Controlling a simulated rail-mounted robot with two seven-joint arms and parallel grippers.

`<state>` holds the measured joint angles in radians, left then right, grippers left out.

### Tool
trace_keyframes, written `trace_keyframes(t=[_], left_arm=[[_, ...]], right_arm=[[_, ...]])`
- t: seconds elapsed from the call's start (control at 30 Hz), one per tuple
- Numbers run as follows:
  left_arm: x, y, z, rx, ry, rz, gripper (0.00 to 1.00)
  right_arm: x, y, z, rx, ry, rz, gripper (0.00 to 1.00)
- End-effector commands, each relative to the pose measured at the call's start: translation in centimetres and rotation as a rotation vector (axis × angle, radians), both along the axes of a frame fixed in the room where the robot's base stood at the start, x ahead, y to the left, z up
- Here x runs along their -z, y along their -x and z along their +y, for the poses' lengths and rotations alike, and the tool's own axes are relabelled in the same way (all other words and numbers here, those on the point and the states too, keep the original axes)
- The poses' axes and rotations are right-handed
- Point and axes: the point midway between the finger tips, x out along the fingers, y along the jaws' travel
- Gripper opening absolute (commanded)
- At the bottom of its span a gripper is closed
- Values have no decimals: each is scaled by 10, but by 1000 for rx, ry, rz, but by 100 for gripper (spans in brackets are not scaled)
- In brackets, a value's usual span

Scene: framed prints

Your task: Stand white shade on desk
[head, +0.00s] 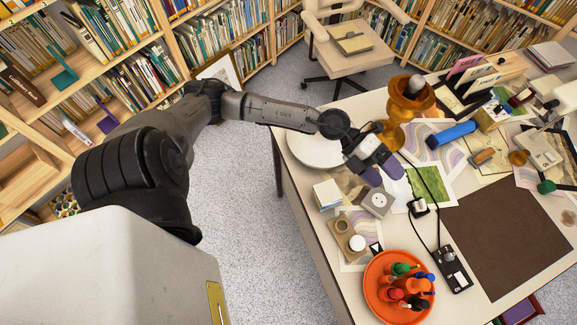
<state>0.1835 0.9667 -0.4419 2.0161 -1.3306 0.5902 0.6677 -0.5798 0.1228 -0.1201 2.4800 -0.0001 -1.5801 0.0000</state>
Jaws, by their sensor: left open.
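A white round thing (314,150), probably the white shade, is at the left edge of the cream desk (350,284). My left arm passes over it and hides part of it, so I cannot tell whether it stands or lies flat. My left gripper (382,173) has purple fingertips. It is open and appears empty, to the right of the white thing, over the papers and near a green picture. My right gripper is not in view.
An amber turned stand (405,110) is behind the gripper. An orange tray (375,298) with several small bottles is at the front. A dark brown mat (515,232) lies bare at right. A chair (350,60) and bookshelves stand behind.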

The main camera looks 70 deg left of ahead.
Motion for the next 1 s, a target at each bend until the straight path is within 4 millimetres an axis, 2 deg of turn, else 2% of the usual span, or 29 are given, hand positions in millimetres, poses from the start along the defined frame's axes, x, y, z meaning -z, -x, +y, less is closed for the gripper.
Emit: trace_keyframes(t=[0.03, 0.1, 0.2, 0.27, 0.37, 0.4, 0.47, 0.53, 0.6, 0.7, 0.8, 0.9, 1.0], left_arm=[[-10, 3, -19, -61, 158, -20, 79], [-25, 3, -31, -188, 363, -40, 79], [-36, 2, -28, -419, 614, -18, 79], [-33, 4, -18, -582, 735, 23, 79], [-11, 13, 2, -874, 879, 144, 79], [2, 20, 10, -996, 915, 209, 79], [26, 36, 20, -1172, 945, 325, 79], [56, 60, 26, -1361, 946, 480, 79], [85, 89, 27, -1523, 915, 646, 79], [117, 133, 20, -1694, 834, 881, 79], [137, 174, 8, -1796, 738, 1086, 79], [148, 205, -3, -1849, 653, 1242, 79], [152, 225, -10, -1871, 592, 1343, 79]], right_arm=[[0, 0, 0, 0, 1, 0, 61], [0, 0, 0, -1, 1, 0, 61], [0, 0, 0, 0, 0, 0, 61], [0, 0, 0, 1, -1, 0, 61], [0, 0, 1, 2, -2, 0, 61], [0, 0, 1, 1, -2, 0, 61], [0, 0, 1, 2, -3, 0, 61], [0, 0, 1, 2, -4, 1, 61], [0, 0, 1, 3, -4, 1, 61], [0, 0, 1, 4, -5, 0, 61], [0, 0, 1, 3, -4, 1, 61], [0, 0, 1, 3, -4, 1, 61], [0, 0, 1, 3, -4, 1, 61]])
